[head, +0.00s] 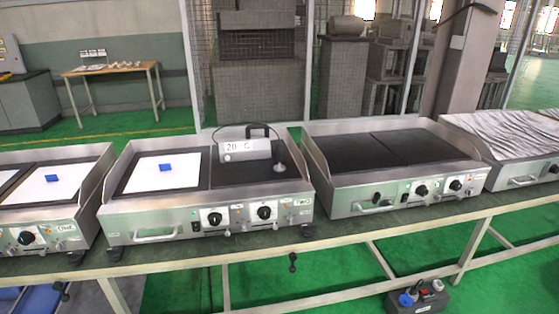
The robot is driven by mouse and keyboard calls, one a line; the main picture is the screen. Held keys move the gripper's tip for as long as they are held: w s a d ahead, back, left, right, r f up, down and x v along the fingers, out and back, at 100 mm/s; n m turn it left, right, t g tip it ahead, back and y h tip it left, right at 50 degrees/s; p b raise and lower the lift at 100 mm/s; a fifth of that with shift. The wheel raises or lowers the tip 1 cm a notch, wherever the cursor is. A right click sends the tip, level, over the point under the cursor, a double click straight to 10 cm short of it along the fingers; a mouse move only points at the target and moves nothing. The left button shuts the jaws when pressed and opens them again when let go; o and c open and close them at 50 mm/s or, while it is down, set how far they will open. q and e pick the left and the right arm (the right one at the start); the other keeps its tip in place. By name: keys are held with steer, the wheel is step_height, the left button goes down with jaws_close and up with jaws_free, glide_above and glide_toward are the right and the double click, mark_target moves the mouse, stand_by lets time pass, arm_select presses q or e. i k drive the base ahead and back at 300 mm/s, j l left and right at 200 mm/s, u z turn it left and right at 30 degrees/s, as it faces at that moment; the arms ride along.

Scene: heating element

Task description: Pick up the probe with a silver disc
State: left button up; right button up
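A probe (279,165) with a small silver disc at its lower end stands on the dark right-hand plate of the griddle marked "Two" (205,222). A black handle (260,130) shows above and left of the disc, by a thin dark cable. The grey meter (245,150) beside the probe reads about 20 °C, and it partly hides where the handle joins. Neither of my grippers is in view.
A griddle with white sheet and blue block (52,178) stands at the left. An empty dark griddle (385,150) and a foil-like covered one (510,135) stand at the right. All rest on a long workbench (345,232).

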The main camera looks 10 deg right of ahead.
mark_target(280, 168)
steer(key=i+l, duration=0.2)
steer(key=l, duration=0.15)
steer(key=i+l, duration=0.15)
steer(key=l, duration=0.15)
steer(key=i+l, duration=0.2)
steer(key=l, duration=0.15)
steer(key=i+l, duration=0.2)
steer(key=l+u, duration=0.05)
steer(key=l, duration=0.05)
